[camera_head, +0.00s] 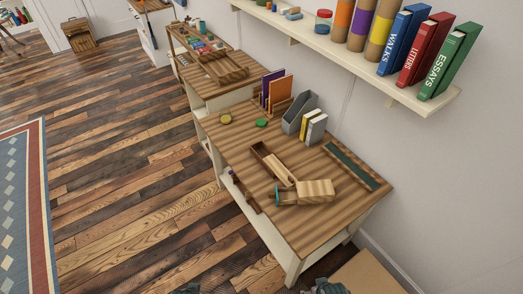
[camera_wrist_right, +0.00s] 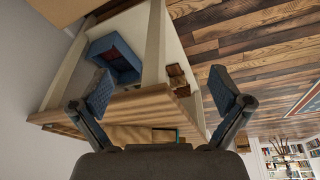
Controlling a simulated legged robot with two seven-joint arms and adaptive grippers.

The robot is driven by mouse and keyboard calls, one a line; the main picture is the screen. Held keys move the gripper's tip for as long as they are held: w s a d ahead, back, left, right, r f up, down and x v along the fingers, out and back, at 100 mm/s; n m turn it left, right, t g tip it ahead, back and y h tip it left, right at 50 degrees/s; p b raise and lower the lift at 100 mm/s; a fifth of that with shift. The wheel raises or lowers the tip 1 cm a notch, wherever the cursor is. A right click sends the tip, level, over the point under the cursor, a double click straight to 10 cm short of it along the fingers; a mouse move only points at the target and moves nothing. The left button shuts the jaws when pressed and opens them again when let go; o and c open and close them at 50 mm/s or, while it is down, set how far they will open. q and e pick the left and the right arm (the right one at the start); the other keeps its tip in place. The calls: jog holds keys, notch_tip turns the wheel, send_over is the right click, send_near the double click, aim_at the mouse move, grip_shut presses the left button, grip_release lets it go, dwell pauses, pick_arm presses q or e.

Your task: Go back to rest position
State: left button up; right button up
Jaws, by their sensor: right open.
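My right gripper (camera_wrist_right: 162,93) is open and empty in the right wrist view, its two blue-grey fingers wide apart. Past the fingers are the edge and lower shelf of a wooden table. In the head view a small part of my right gripper (camera_head: 325,287) shows at the bottom edge, in front of the near end of the table (camera_head: 235,145). A dark sliver of my left gripper (camera_head: 186,289) shows at the bottom edge over the plank floor; its fingers cannot be made out. Neither gripper visibly touches anything.
The table bears a wooden block with handle (camera_head: 316,190), an open wooden box (camera_head: 268,160), a grey file holder (camera_head: 297,114) and books. A wall shelf (camera_head: 425,93) with books juts out at upper right. A blue bin (camera_wrist_right: 115,56) sits under the table.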

pick_arm(q)
jog(key=s+f+g, duration=0.1)
jog(key=s+f, duration=0.2)
jog(key=f, duration=0.9)
jog(key=s+f, duration=0.2)
jog(key=f, duration=1)
pick_arm(e)
jog(key=s+f+g, duration=0.1)
jog(key=s+f, duration=0.2)
jog(key=f, duration=0.9)
jog(key=s+f, duration=0.2)
jog(key=f, duration=1)
pick_arm(q)
jog(key=s+a+f+g, duration=0.1)
jog(key=s+a+f, duration=0.2)
jog(key=s+f, duration=0.9)
jog(key=s, duration=0.3)
jog(key=shift+s+f+b, duration=0.15)
jog(key=shift+s+b, duration=0.2)
jog(key=shift+b, duration=0.05)
pick_arm(e)
jog(key=s+d+f, duration=0.1)
jog(key=s+f, duration=0.5)
jog(key=s, duration=0.2)
jog(key=s+d+f+g, duration=0.1)
jog(key=s+d+f, duration=0.1)
jog(key=s+f, duration=0.4)
jog(key=shift+s+d+f, duration=0.15)
jog(key=shift+s+d, duration=0.1)
jog(key=shift+s, duration=0.6)
